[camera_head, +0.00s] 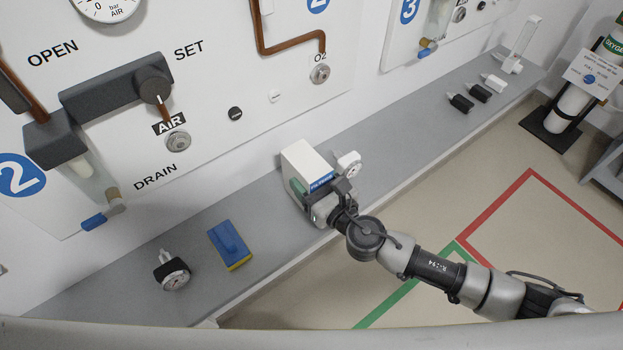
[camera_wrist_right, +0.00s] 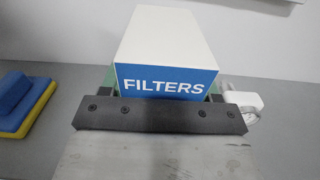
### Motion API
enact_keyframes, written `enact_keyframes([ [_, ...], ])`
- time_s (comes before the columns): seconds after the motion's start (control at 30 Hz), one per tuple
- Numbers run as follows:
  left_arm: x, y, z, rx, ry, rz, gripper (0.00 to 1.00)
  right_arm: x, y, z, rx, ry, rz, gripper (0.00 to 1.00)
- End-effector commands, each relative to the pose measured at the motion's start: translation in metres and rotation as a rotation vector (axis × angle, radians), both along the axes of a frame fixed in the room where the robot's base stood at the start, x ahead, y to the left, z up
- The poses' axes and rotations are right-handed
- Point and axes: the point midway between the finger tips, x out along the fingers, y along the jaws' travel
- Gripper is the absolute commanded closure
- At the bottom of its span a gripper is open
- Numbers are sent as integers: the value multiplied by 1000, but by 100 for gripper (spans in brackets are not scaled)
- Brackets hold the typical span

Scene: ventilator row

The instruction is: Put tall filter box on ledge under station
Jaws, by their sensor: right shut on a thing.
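The tall filter box (camera_head: 305,164) is white with a blue label strip. It is upright at the grey ledge (camera_head: 262,193), against the wall side, in the middle of the head view. My right gripper (camera_head: 323,189) is shut on it from the front right. In the right wrist view the box (camera_wrist_right: 168,42) fills the upper middle, with "FILTERS" on its blue face, between the fingers (camera_wrist_right: 160,95). I cannot tell whether its base touches the ledge; the gripper hides its lower part. My left gripper is not in view.
A white gauge-like fitting (camera_head: 348,164) stands close right of the box. Black and white connectors (camera_head: 478,93) are far right. The ledge between is clear.

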Motion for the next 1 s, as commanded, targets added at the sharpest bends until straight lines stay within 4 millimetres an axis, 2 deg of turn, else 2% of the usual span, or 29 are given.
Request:
enact_keyframes([
  [0.27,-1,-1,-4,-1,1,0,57,0,0,-4,1,-1,0,66],
  [0.3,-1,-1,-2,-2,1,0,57,0,0,-3,0,0,0,34],
  [0.43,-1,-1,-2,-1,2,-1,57,0,0,-2,0,0,0,14],
  [0.8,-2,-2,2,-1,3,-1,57,-1,-1,2,-1,0,0,13],
  [1.0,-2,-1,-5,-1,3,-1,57,-30,-22,-2,-2,2,0,13],
])
